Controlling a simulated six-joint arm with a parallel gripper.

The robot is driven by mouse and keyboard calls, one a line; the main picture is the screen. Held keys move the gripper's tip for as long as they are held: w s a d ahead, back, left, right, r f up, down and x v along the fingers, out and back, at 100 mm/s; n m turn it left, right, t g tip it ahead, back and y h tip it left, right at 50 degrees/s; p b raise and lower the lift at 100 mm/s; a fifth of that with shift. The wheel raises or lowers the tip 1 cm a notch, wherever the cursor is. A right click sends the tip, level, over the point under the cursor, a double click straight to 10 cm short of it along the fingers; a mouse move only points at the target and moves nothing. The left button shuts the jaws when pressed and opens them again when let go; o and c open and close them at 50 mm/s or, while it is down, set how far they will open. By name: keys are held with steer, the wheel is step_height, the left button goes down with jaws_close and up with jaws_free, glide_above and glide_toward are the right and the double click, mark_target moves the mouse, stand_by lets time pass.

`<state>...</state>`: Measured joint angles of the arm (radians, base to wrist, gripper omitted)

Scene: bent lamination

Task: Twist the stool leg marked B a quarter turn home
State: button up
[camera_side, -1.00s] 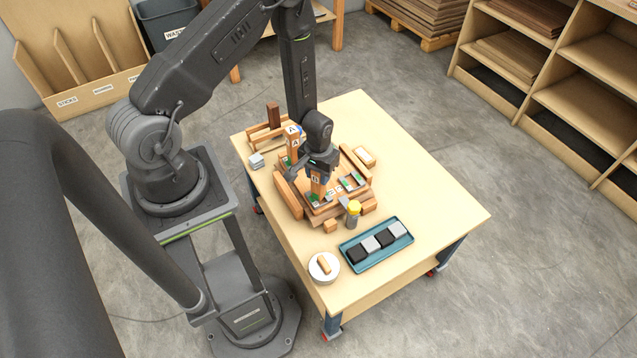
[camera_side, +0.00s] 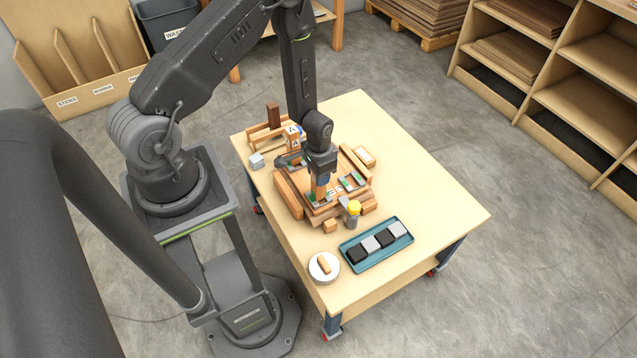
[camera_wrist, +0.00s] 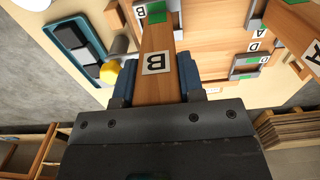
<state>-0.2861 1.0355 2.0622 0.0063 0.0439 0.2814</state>
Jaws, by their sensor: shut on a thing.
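The wooden leg marked B (camera_wrist: 156,62) stands between the blue fingers of my gripper (camera_wrist: 157,84), which is shut on it. In the side view my gripper (camera_side: 321,178) holds the leg (camera_side: 320,193) upright over the near-left corner of the stool seat (camera_side: 345,205). In the wrist view the leg's end meets the seat beside a B label (camera_wrist: 140,13) and a green patch. The joint itself is too small to judge. The leg marked A (camera_side: 294,140) stands at another corner; it also shows in the wrist view (camera_wrist: 296,28).
A teal tray (camera_side: 357,268) with dark and light blocks and a round white dish (camera_side: 318,274) are nearer. A wooden rack (camera_side: 263,130) is behind. The table's right side (camera_side: 430,200) is clear.

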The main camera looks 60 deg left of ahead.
steer(key=o, duration=1.7)
steer(key=shift+c, duration=0.2)
steer(key=shift+r, duration=3.55)
